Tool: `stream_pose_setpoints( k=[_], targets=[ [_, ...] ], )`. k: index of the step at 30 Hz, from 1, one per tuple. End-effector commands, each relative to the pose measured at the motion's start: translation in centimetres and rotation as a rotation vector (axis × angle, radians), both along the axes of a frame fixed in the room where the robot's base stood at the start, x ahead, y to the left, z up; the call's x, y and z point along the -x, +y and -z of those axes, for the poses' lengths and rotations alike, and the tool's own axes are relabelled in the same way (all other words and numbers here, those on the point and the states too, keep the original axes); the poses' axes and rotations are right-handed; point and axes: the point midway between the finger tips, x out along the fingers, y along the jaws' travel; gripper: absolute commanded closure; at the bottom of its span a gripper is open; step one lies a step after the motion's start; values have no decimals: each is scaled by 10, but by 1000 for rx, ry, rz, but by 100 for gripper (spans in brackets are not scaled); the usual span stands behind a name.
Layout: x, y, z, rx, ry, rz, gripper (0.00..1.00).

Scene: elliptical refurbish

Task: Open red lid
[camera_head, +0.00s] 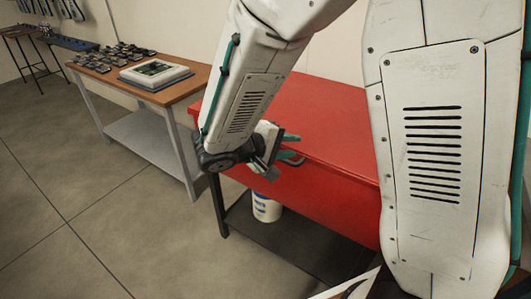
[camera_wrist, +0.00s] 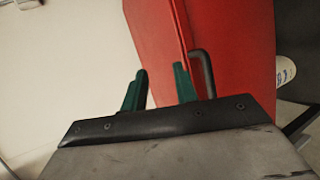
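The red lid (camera_head: 325,110) is the flat top of a red chest (camera_head: 330,195) and looks shut. It also shows in the wrist view (camera_wrist: 150,30), with a seam between it and the chest front (camera_wrist: 235,60). A dark bent handle (camera_wrist: 205,70) stands out from the chest front close to the seam. My gripper (camera_head: 288,147) is at the lid's front left edge. In the wrist view its two green fingers (camera_wrist: 158,88) are apart with nothing held between them. The right finger is near the seam, beside the handle; contact cannot be told. My arm hides part of the lid.
A wooden table (camera_head: 190,85) with a white framed device (camera_head: 155,74) and several small dark items stands to the left. A white bucket (camera_head: 266,208) sits on the dark shelf (camera_head: 290,240) below the chest. The floor in front (camera_head: 130,230) is clear.

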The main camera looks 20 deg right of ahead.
Motion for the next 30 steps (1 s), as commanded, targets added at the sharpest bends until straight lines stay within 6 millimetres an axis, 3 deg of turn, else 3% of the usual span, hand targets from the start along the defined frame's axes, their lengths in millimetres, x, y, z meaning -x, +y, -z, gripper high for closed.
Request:
stream_pose_setpoints(
  k=[1,6,12,30],
  targets=[
    [-12,16,16,46,-11,-66,71],
    [-41,59,54,129,-90,-253,71],
    [-54,83,76,154,-134,-356,71],
    [-97,25,92,154,-138,-359,71]
  ],
)
